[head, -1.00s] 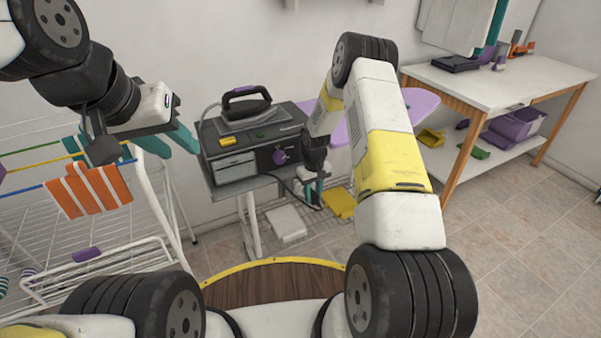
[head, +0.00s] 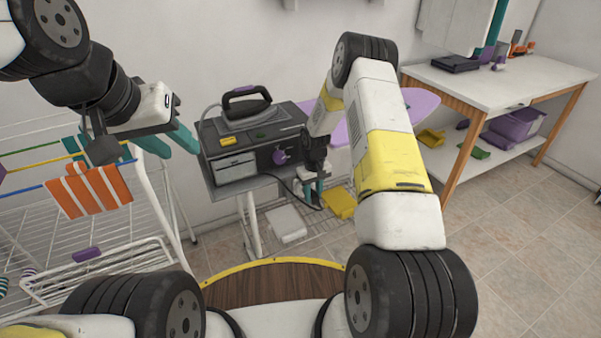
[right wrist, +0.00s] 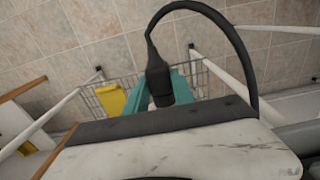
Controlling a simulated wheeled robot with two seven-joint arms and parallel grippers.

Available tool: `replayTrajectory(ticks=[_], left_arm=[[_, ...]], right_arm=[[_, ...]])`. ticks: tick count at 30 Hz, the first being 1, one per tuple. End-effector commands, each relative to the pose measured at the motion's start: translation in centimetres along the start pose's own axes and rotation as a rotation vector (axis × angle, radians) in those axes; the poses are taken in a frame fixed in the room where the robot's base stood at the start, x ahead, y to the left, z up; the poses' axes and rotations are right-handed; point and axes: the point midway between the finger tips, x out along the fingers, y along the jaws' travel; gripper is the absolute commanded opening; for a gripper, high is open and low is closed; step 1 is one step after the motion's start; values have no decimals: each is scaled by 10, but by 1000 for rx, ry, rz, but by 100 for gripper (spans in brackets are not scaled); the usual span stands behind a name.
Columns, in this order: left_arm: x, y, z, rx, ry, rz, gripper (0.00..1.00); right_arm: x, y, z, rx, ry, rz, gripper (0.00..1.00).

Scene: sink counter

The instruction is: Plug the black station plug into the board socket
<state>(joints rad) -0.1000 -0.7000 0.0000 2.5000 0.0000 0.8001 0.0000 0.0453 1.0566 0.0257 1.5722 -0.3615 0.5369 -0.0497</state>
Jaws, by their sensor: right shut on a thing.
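The black station plug (right wrist: 158,78) is held between the teal fingers of my right gripper (right wrist: 157,95) in the right wrist view, its thick cable curving up and over to the right. In the head view my right gripper (head: 311,190) is just right of and below the front of the black steam station (head: 268,141). My left gripper (head: 170,142) is open and empty, in the air left of the station. I cannot make out the board socket in either view.
An iron (head: 247,103) rests on the station. The purple ironing board (head: 420,104) extends behind my right arm. A wire shelf below holds a white item (head: 286,224) and a yellow cloth (head: 341,203). A drying rack (head: 165,205) stands left, a white table (head: 490,78) right.

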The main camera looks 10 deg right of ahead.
Motion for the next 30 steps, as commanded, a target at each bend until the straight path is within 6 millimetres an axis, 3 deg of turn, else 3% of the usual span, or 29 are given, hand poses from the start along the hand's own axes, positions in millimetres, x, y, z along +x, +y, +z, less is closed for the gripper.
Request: replayTrajectory(ticks=[16, 30], left_arm=[[0, 0, 0, 0, 0, 0, 36], [0, 0, 0, 0, 0, 0, 36]], right_arm=[[0, 0, -1, 0, 0, 0, 0], [0, 0, -17, 0, 0, 0, 0]])
